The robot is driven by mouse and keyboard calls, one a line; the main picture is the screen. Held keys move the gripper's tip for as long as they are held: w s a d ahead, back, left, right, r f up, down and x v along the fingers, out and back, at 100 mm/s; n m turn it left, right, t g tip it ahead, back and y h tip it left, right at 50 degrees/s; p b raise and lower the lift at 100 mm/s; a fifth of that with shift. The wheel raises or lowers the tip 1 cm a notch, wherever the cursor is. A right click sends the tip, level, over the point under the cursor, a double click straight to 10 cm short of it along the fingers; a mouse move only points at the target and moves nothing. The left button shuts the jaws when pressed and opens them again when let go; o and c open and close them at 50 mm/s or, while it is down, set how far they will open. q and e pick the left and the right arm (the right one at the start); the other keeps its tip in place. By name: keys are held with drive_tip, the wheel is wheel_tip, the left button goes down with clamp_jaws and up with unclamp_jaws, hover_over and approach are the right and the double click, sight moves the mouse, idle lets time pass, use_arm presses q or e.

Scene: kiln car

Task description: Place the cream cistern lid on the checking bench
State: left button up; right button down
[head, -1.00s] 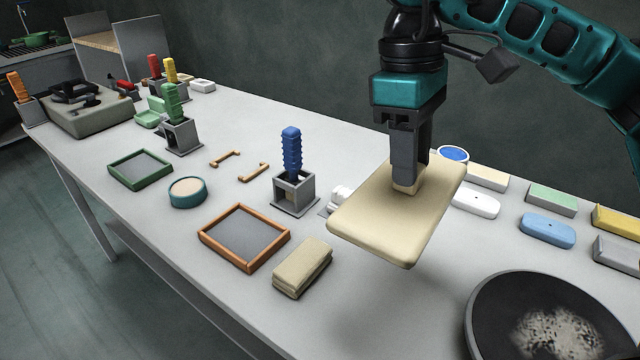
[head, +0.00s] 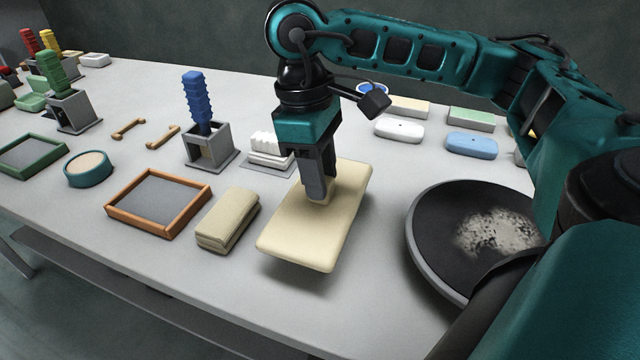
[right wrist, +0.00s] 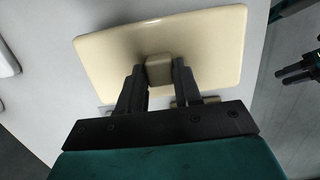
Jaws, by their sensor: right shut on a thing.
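The cream cistern lid (head: 335,220) is a flat slab with rounded corners and a raised block on top. My right gripper (head: 318,195) is shut on that block and holds the lid nearly level. A shadow beneath suggests the lid is a little above the grey-white bench (head: 150,90), but its underside is hidden. The right wrist view shows the lid (right wrist: 110,50) with its block (right wrist: 158,68) between my fingers (right wrist: 158,85). My left gripper (right wrist: 294,73) seems to show as small dark prongs at the right edge of that view; its opening is unclear.
A folded beige cloth (head: 228,220) and an orange-framed tray (head: 202,197) lie left of the lid. A round dark turntable (head: 425,225) stands close on its right. Behind are a white ribbed piece (head: 270,147) and a grey holder with a blue-handled tool (head: 196,100).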

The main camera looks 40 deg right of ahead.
drive_tip(key=shift+f+b, duration=0.35)
drive_tip(key=shift+f, duration=1.7)
drive_tip(key=shift+f, duration=0.2)
drive_tip(key=c, duration=0.8)
unclamp_jaws()
